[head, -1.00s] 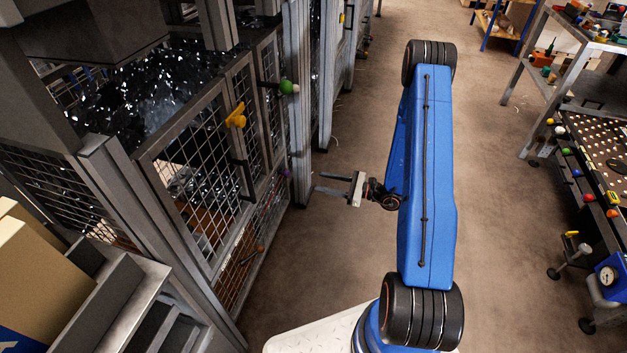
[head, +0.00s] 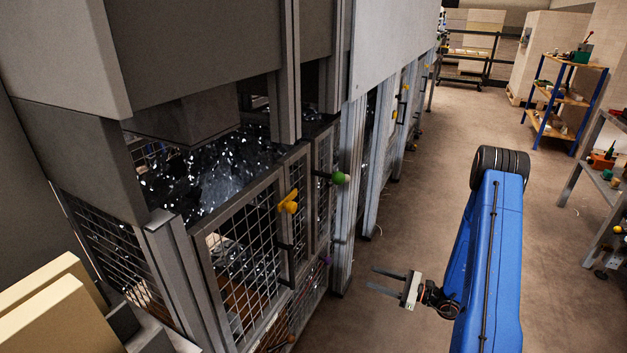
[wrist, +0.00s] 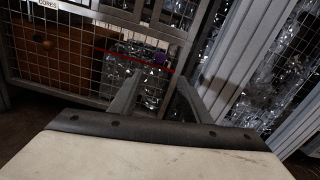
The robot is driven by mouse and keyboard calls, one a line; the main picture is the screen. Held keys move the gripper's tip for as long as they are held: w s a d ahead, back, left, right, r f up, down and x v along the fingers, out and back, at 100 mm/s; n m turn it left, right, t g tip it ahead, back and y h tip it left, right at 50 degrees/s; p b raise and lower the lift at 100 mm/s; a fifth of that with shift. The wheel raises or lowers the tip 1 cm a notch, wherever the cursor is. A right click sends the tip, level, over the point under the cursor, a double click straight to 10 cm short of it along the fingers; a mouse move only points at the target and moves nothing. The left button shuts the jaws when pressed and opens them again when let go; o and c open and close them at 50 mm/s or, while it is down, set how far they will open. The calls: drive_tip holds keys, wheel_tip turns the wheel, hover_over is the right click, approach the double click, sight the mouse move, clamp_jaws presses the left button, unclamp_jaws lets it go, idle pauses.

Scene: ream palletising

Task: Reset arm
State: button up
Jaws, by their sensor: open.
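My gripper (head: 389,280) is at the end of my blue arm in the head view, right of the caged machine. Its two fingers point left toward the mesh doors and are spread apart with nothing between them. In the wrist view the gripper (wrist: 158,98) also shows open and empty, with mesh panels beyond the fingertips. I cannot tell the exact gap to the mesh, but the fingers look clear of it in the head view.
The caged machine (head: 245,265) with yellow (head: 289,203) and green (head: 340,178) knobs fills the left. Cartons (head: 45,310) stand at lower left. A blue-framed shelf (head: 566,100) and a grey bench (head: 600,190) stand at right. The floor aisle (head: 425,190) is clear.

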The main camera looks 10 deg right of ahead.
drive_tip(key=s+a+r+n+g+h, duration=0.1)
drive_tip(key=s+a+r+n+g, duration=0.55)
drive_tip(key=r, duration=0.55)
drive_tip(key=s+a+r+n+g+h, duration=0.2)
drive_tip(key=s+a+r+n+g, duration=0.5)
drive_tip(key=r, duration=0.4)
drive_tip(key=s+d+r+n+t+h, duration=0.3)
drive_tip(key=s+r, duration=0.4)
drive_tip(key=s, duration=0.3)
drive_tip(key=s+d+r+n+t+h, duration=0.4)
drive_tip(key=s+r+n+h, duration=0.3)
drive_tip(key=s, duration=0.3)
drive_tip(key=shift+r+t+h, duration=0.25)
drive_tip(key=shift+t+h, duration=0.1)
drive_tip(key=shift+h, duration=0.45)
